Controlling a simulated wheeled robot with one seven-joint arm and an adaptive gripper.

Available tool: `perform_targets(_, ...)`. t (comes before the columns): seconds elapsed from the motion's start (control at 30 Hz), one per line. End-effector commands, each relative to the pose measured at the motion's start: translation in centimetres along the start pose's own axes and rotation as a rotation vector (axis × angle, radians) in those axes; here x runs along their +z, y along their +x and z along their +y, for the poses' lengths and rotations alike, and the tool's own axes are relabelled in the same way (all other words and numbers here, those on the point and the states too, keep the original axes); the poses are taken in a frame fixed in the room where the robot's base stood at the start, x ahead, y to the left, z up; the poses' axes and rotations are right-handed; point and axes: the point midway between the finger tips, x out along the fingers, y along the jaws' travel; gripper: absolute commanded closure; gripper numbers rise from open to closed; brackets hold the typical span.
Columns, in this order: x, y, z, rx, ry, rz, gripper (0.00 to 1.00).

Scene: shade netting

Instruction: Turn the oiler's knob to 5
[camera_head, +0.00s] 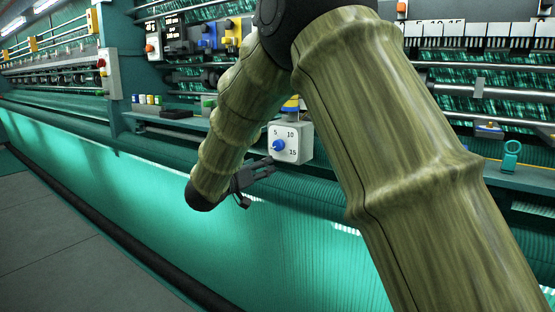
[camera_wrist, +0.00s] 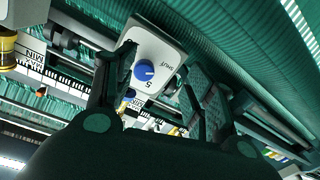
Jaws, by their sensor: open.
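The oiler is a pale box (camera_head: 301,152) on the machine's front rail, with a blue knob (camera_head: 278,145) on its face and the marks 5, 10 and 15 around it. My gripper (camera_head: 269,167) is open, just below and left of the box, its fingers pointing toward it. In the wrist view, the oiler's face (camera_wrist: 165,47) and blue knob (camera_wrist: 143,71) show between the two fingers, with the knob apart from both. The marks 5 and SHUT are readable there. A light line on the knob seems to point toward SHUT, but it is small.
A teal ring-shaped part (camera_head: 510,155) stands on the rail at right. Small coloured containers (camera_head: 146,99) and a dark block (camera_head: 175,112) lie on the ledge at left. Green netting (camera_head: 130,195) hangs below the rail; the floor (camera_head: 60,245) at left is clear.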

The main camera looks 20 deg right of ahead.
Motion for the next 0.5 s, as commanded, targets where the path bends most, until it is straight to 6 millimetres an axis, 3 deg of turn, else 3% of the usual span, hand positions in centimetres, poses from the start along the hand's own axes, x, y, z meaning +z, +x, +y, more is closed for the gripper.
perform_targets(0.1, -2.5, -0.6, 0.7, 0.043, 0.022, 0.005, 0.46)
perform_targets(0.2, -3.6, -0.8, 1.0, 0.060, 0.029, 0.004, 0.46)
perform_targets(0.37, -3.8, 0.3, 1.2, 0.065, 0.030, 0.002, 0.46)
perform_targets(0.5, -3.7, 2.2, 1.3, 0.065, 0.031, 0.001, 0.46)
